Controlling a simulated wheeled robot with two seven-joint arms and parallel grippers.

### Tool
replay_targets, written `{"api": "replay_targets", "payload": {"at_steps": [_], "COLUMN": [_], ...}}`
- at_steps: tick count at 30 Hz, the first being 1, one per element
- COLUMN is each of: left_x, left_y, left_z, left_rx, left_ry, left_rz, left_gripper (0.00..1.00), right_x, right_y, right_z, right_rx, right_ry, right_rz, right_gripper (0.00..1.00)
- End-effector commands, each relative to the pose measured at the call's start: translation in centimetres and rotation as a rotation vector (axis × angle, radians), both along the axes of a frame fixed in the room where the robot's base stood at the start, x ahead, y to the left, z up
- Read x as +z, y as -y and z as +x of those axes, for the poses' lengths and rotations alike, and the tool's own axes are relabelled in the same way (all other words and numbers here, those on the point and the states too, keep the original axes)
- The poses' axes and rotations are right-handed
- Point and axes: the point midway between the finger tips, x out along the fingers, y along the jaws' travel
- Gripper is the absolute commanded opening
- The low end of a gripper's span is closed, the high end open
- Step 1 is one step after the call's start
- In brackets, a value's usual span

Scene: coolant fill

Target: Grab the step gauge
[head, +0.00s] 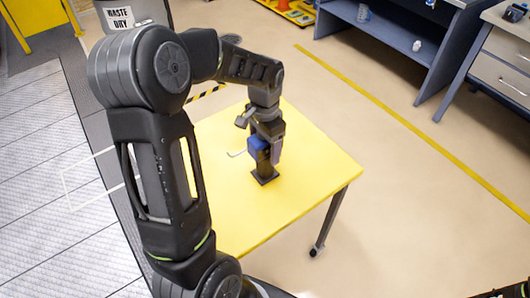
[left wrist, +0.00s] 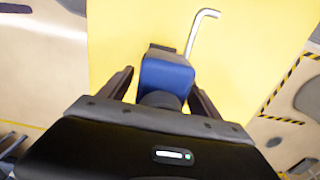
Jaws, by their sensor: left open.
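A blue block with dark parts, which looks like the step gauge (head: 257,146), stands on the yellow table (head: 315,170) with a dark square foot below it. In the left wrist view the blue block (left wrist: 167,76) has a dark round part nearer my gripper. My left gripper (head: 268,140) points down over it. In the left wrist view its two dark fingers (left wrist: 160,88) are open, one on each side of the blue and dark parts. A bent silver rod (left wrist: 192,35) shows beside the block; whether it joins the block is unclear.
A blue workbench (head: 385,35) with shelves and a drawer cabinet (head: 508,60) stand at the back right. A bin marked for dry waste (head: 118,18) is at the back left. The table's right part is clear, with open floor beyond it.

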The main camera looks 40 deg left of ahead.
Motion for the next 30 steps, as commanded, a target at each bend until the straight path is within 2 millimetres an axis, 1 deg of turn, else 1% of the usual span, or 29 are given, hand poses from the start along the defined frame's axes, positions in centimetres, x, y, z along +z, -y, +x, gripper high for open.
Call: {"api": "replay_targets", "payload": {"at_steps": [9, 30], "left_x": [0.03, 0.03], "left_y": [0.0, 0.0], "left_z": [0.01, 0.0], "left_rx": [0.0, 0.0], "left_ry": [0.0, 0.0], "left_rz": [0.0, 0.0], "left_gripper": [0.72, 0.15], "right_x": [0.0, 0.01], "right_y": [-0.01, -0.01], "right_z": [-0.01, 0.0], "right_rx": [0.0, 0.0], "right_ry": [0.0, 0.0], "right_rz": [0.0, 0.0], "right_gripper": [0.71, 0.71]}}
